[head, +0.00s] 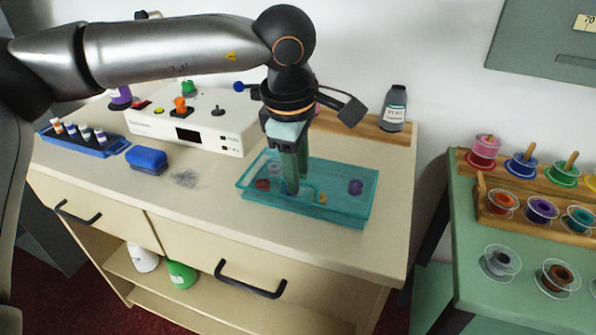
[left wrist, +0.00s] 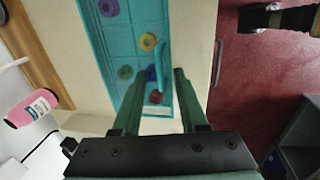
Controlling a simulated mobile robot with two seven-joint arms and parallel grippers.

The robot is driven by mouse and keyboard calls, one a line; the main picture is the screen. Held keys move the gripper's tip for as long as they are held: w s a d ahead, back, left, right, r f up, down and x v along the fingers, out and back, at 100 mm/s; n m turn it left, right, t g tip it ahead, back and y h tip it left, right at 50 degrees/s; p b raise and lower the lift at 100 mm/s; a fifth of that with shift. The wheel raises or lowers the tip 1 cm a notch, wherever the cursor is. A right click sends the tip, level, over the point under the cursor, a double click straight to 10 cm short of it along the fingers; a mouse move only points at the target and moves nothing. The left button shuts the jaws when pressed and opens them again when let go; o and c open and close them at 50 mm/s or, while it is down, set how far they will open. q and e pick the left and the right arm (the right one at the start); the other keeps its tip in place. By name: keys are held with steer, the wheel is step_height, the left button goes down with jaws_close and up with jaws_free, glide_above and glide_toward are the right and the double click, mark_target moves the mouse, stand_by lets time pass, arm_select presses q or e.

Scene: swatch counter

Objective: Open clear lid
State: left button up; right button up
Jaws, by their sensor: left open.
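The clear lid (head: 335,186) is a teal see-through cover on a shallow teal box (head: 310,207) on the counter. It looks closed, with small coloured rings visible beneath it. In the left wrist view the lid (left wrist: 120,38) has a raised handle (left wrist: 162,66) along the edge nearer the red floor. My left gripper (head: 292,190) points down over the left-middle part of the lid. In the left wrist view its open fingers (left wrist: 166,72) stand on either side of the handle's line. I cannot tell whether they touch it. My right gripper is not seen.
A blue block (head: 147,159), a blue vial rack (head: 85,140) and a white device (head: 195,125) stand left of the box. A grey bottle (head: 395,108) is behind it. A green table with spools (head: 502,262) is at right.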

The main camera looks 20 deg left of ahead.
arm_select(q)
steer(key=shift+f, duration=0.15)
steer(key=shift+c, duration=0.3)
jaws_close()
stand_by(1.1)
